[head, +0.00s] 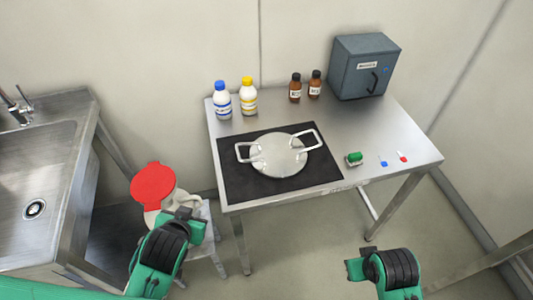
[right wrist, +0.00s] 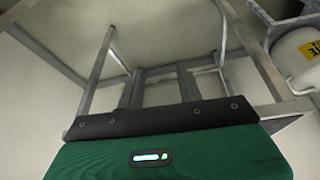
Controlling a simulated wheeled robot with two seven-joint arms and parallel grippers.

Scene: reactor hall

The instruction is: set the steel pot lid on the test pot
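A round steel pot (head: 278,155) with two looped side handles sits on a black mat (head: 240,190) on the steel table. Its top looks like a pale flat disc; I cannot tell whether this is the lid or the pot's inside. No separate steel lid is clearly visible. My left gripper (head: 184,213) is in front of the table's left end, near a red disc, and its fingers are too small to read. My right gripper (head: 358,265) is in front of the table, below its edge. In the right wrist view its fingers (right wrist: 160,88) stand apart with nothing between them.
The red disc (head: 153,185) tops a pale container on a stool (head: 205,250) beside the sink (head: 40,165). White bottles (head: 222,100), brown bottles (head: 295,88) and a grey box (head: 363,65) line the table's back. A green item (head: 354,158) lies right of the mat.

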